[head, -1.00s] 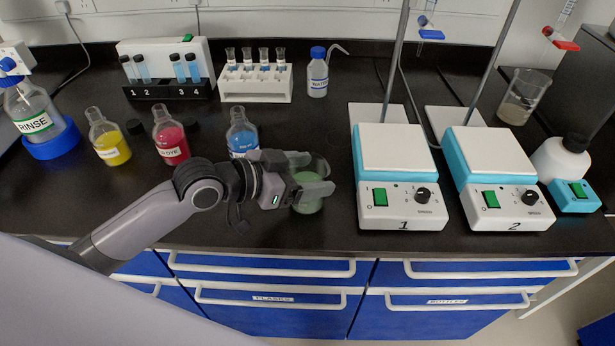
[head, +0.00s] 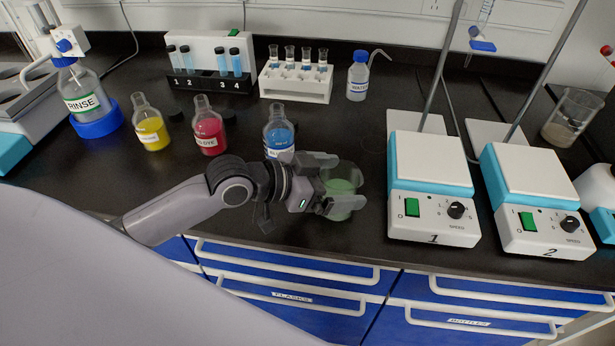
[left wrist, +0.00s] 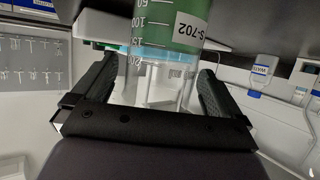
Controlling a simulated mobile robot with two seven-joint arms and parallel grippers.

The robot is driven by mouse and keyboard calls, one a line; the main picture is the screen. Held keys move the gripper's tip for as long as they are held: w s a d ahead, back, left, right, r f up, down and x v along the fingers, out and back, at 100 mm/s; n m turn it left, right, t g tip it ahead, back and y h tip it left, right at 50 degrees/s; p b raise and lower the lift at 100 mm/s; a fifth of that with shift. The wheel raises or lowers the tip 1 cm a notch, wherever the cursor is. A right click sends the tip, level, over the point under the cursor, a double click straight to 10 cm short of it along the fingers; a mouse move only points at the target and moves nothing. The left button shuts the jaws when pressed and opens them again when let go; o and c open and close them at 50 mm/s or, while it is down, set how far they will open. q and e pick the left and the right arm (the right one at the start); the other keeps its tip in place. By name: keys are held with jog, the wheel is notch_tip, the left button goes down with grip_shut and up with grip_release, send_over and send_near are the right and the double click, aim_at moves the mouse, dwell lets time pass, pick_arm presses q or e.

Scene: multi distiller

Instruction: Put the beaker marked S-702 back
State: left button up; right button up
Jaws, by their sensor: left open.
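The beaker marked S-702 (head: 343,185) is clear glass with green liquid and stands on the black bench, left of stirrer 1. In the left wrist view the beaker (left wrist: 165,50) appears upside down, with its S-702 label readable. My left gripper (head: 342,182) is open, with its fingers on either side of the beaker. In the left wrist view the beaker is between the two fingers. I cannot tell whether either finger touches the glass. My right gripper is not in view.
Stirrer 1 (head: 430,215) and stirrer 2 (head: 536,230) stand right of the beaker. A blue bottle (head: 279,135), a red bottle (head: 209,135) and a yellow bottle (head: 150,130) stand to the left. A white vial rack (head: 295,85) and a wash bottle (head: 358,82) are behind.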

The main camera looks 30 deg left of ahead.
pick_arm(q)
jog(key=v, duration=1.1)
jog(key=shift+r+b, duration=0.15)
jog(key=shift+b, duration=0.2)
